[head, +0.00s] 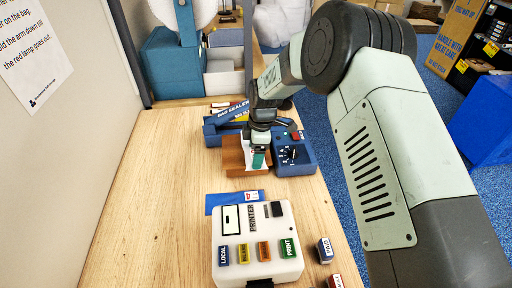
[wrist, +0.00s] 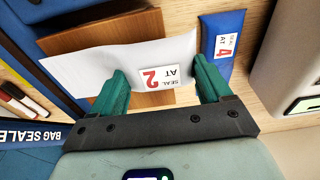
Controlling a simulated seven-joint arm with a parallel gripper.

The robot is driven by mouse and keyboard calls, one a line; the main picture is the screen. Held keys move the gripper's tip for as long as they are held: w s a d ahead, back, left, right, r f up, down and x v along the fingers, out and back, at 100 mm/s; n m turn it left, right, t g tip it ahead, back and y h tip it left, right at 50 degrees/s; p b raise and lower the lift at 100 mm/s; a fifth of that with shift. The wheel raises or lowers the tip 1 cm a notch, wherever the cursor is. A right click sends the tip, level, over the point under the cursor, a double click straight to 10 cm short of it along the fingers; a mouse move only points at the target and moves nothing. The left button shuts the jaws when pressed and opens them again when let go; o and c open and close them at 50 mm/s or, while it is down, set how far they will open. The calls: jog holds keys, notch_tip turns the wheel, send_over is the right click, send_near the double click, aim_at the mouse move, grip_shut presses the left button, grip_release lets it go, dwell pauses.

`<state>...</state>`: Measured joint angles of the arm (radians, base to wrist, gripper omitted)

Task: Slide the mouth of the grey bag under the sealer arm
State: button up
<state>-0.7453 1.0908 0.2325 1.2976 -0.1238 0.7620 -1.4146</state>
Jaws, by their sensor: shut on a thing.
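The grey bag (wrist: 100,66), pale with a "seal at 2" label, lies between the fingers of my gripper (wrist: 163,86) in the wrist view. My gripper is shut on it, one finger at each side of the label. In the head view my gripper (head: 259,157) is low over the brown block (head: 232,158), and the bag (head: 248,147) is largely hidden behind it. The blue bag sealer (head: 212,138) stands just beyond, with its lettered arm (head: 230,114) above. The bag's far end reaches towards the sealer; I cannot tell whether its mouth is under the arm.
The sealer's dial box (head: 295,158) is close to the right of my gripper. A blue bag (wrist: 223,45) labelled "seal at 4" lies beside the grey one. A white printer (head: 256,245) and small label blocks (head: 324,250) stand nearer. The table's left part is clear.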

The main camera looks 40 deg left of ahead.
jog(key=shift+w+a+f, duration=0.25)
jog(key=shift+w+a, duration=0.8)
jog(key=shift+a, duration=0.05)
jog(key=shift+w+a+f, duration=0.2)
jog(key=shift+w+a, duration=0.85)
jog(key=shift+f, duration=0.15)
jog(key=o, duration=1)
jog(key=shift+s+d+r, duration=0.15)
jog(key=shift+r, duration=0.85)
jog(key=shift+s+d+r, duration=0.1)
jog(key=shift+d+r, duration=0.05)
jog(key=shift+r, duration=0.85)
jog(key=shift+s+d+r, duration=0.15)
jog(key=shift+r, duration=0.85)
jog(key=shift+r, duration=0.1)
